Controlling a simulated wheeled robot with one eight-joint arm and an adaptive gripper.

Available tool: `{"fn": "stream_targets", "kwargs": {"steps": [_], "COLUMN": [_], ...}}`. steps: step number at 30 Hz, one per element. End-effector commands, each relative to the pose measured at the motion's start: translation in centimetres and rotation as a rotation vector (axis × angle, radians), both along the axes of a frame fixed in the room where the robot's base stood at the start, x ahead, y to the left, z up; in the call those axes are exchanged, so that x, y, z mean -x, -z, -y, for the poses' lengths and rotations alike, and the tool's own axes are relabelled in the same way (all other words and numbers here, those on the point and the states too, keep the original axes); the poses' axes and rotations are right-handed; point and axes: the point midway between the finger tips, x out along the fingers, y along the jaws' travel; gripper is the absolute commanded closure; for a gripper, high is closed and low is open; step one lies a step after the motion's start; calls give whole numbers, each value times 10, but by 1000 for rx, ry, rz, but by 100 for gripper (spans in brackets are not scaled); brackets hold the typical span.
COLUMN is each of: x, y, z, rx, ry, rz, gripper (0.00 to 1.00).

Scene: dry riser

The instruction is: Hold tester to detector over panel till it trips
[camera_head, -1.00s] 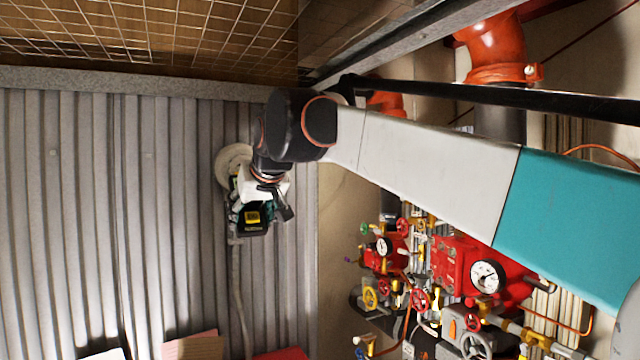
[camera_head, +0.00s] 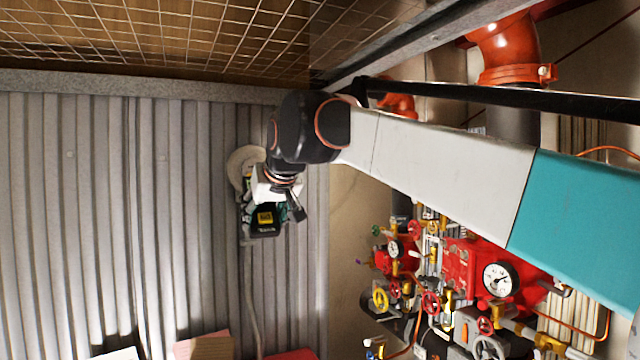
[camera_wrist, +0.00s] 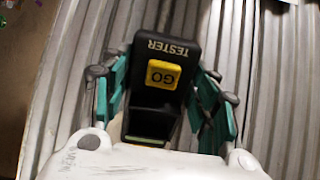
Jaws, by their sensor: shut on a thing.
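The tester is a black box with a yellow square; it shows in the head view (camera_head: 265,219) and in the wrist view (camera_wrist: 172,48), where it reads TESTER and its yellow button reads GO. My gripper (camera_head: 272,208) is shut on it; in the wrist view its green fingers (camera_wrist: 163,88) clasp both sides. A pale round disc (camera_head: 240,160), seemingly the detector, sits on the corrugated surface, partly hidden behind my wrist. The tester appears just below it in the picture; I cannot tell whether they touch. The disc does not clearly show in the wrist view.
The grey corrugated surface (camera_head: 95,220) fills the left. A cable (camera_head: 250,285) runs down from the tester area. Red valves and gauges (camera_head: 460,265) crowd the lower right, below my arm. A wire grid (camera_head: 170,30) and a black bar (camera_head: 480,96) lie across the top.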

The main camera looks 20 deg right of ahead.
Motion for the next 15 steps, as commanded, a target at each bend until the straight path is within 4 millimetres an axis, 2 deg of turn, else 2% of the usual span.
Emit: {"fn": "stream_targets", "kwargs": {"steps": [1,7,15], "x": [12,15,33], "y": [-1,-1,-1], "z": [7,7,7], "rx": [-1,-1,-1], "ry": [11,11,11], "rz": [2,2,1], "gripper": [82,82,82]}}
